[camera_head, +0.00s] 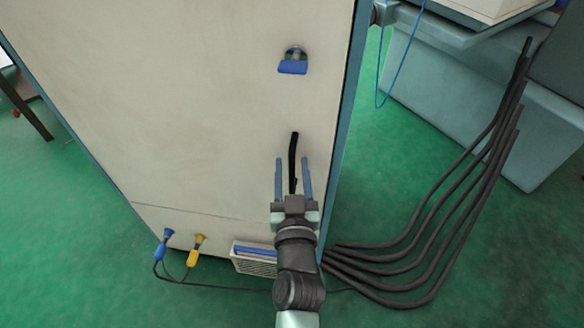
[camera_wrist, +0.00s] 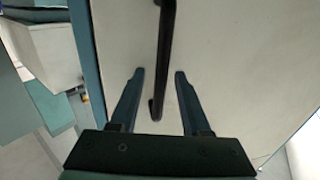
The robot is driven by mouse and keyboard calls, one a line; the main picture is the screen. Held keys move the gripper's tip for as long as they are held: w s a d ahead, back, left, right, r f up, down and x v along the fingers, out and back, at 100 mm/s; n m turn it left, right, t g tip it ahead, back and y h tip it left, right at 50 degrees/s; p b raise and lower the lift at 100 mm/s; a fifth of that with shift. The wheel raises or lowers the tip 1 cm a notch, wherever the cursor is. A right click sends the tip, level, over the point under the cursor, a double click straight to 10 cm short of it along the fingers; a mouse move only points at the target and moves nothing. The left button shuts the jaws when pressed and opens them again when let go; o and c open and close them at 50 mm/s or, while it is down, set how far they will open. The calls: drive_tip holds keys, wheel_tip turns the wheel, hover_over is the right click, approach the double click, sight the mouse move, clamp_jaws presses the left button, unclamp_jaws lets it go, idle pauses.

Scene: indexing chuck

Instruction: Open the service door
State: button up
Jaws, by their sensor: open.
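The service door (camera_head: 190,110) is a large cream panel with blue edges, and it looks shut. A black bar handle (camera_head: 293,150) stands upright on it near its right edge. The handle also shows in the wrist view (camera_wrist: 163,60), running down between my fingers. A blue latch (camera_head: 293,65) sits higher on the door in a dark recess. My gripper (camera_head: 292,165) is open, its two blue fingers on either side of the handle's lower part. In the wrist view my gripper (camera_wrist: 160,75) shows the handle's lower end between the fingers, apart from both.
Blue (camera_head: 161,246) and yellow (camera_head: 195,247) plugs with cables sit at the cabinet's lower left. A vent (camera_head: 254,259) is low on the cabinet. Thick black hoses (camera_head: 430,255) cross the floor at right, beside a grey-blue machine base (camera_head: 470,100). Green floor (camera_head: 60,220) at left is clear.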

clamp_jaws()
idle(1.4)
